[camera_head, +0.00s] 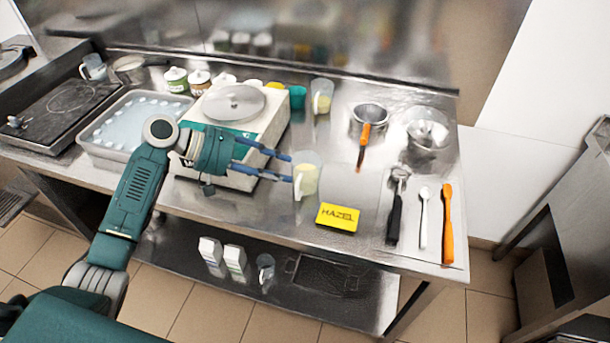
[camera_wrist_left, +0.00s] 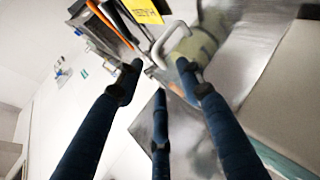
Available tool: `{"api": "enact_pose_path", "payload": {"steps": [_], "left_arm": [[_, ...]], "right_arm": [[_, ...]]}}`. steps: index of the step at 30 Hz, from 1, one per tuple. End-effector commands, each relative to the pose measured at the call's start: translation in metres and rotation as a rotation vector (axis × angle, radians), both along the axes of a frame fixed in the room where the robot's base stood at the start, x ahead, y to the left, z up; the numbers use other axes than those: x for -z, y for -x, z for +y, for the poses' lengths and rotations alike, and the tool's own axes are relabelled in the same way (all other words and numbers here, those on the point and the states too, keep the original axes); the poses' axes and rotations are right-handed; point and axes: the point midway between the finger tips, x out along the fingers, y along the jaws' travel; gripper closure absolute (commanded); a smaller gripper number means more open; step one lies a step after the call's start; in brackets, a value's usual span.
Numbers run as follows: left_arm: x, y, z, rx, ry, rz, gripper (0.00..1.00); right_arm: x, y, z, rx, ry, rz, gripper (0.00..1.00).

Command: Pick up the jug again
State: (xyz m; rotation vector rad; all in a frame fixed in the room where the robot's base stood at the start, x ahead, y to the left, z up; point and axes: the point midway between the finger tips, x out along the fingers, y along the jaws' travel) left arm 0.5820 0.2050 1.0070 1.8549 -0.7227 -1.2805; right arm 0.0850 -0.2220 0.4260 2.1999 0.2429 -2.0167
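A clear jug (camera_head: 308,172) with pale yellow contents stands upright on the steel worktop, left of and behind the yellow HAZEL card (camera_head: 338,217). My left gripper (camera_head: 289,168) reaches in from the left with its blue fingers apart. The fingertips are at the jug's left side, close to its handle; I cannot tell if they touch it. In the left wrist view the jug (camera_wrist_left: 196,48) and its white handle lie just beyond the spread fingers (camera_wrist_left: 158,80). My right gripper is not in view.
A white machine with a round lid (camera_head: 233,103) stands behind my left gripper. Another jug (camera_head: 322,96) is at the back. A steel pot (camera_head: 369,116) and a tray with a scoop, white spoon and orange spatula (camera_head: 447,222) are at the right. An ice bath (camera_head: 134,125) is left.

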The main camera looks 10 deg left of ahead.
Motion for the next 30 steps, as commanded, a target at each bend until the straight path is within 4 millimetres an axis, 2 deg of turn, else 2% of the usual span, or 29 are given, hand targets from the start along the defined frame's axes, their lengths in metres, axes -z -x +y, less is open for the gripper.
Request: {"api": "enact_pose_path", "payload": {"steps": [3, 6, 16, 17, 22, 30], "left_arm": [[0.004, -0.007, -0.018, 0.002, 0.005, 0.003, 0.63], [0.013, -0.011, -0.028, 0.002, 0.003, 0.002, 0.63], [0.021, -0.014, -0.034, 0.001, 0.000, 0.001, 0.63], [0.021, -0.014, -0.034, 0.001, 0.000, 0.001, 0.67], [0.021, -0.014, -0.034, 0.001, 0.000, 0.001, 1.00], [0.020, -0.015, -0.034, 0.001, 0.002, -0.001, 1.00]], "right_arm": [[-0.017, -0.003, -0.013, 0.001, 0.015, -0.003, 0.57], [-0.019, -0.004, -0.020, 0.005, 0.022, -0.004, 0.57], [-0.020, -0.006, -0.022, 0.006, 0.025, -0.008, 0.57], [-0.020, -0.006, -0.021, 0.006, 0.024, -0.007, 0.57], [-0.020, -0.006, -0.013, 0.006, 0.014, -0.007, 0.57], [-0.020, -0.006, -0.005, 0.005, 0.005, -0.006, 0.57]]}}
